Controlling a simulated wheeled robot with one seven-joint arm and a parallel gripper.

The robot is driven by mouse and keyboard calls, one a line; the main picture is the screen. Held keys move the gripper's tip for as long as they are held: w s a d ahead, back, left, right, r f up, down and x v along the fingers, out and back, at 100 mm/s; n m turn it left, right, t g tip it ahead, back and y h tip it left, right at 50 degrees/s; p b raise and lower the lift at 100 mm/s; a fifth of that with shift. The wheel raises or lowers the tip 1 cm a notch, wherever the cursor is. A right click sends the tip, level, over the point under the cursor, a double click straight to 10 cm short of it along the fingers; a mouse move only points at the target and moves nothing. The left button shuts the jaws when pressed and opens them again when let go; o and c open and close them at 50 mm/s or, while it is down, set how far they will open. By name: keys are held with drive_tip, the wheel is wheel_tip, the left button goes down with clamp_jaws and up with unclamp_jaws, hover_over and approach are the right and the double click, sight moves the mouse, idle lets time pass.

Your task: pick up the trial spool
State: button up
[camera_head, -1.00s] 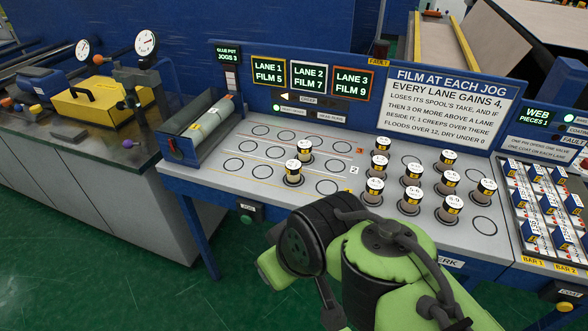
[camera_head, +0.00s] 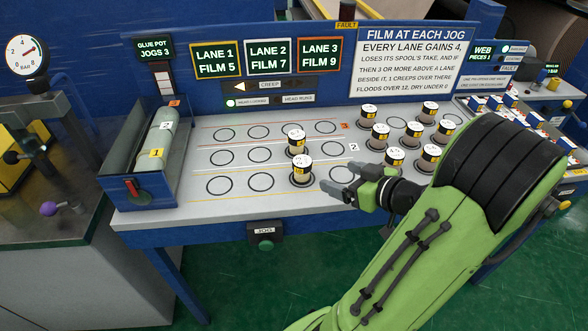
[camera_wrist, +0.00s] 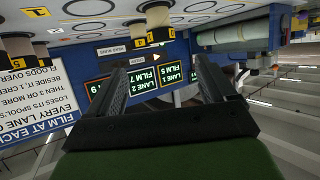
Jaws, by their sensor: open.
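Two spools with white tops and yellow labels stand upright in the left grid: the front spool (camera_head: 302,171) and the one behind it (camera_head: 296,141). More such spools stand at right, including one at the back (camera_head: 368,114). I cannot tell which is the trial spool. My gripper (camera_head: 344,181) is open and empty, just right of the front left-grid spool and apart from it. In the upside-down wrist view, my open fingers (camera_wrist: 165,85) have only the sign panel behind them; a spool (camera_wrist: 157,22) shows beyond them, near the top edge.
The grey bench top (camera_head: 205,199) has several empty circles at left. A glue-pot rack (camera_head: 150,187) borders it on the left, and lane signs (camera_head: 268,58) stand behind. A JOG button (camera_head: 265,244) is on the front. My arm hides part of the right side.

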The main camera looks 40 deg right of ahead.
sight(309, 166)
drive_tip(key=x, duration=1.4)
drive_tip(key=shift+w+a+f+b, duration=0.1)
drive_tip(key=shift+w+f+b, duration=0.15)
drive_tip(key=shift+w+b, duration=0.15)
drive_tip(key=shift+s, duration=0.15)
drive_tip(key=shift+c, duration=0.3)
drive_tip(key=c, duration=1.1)
wheel_tip(309, 166, up, 10)
drive_tip(key=p, duration=0.3)
drive_tip(key=shift+c, duration=0.2)
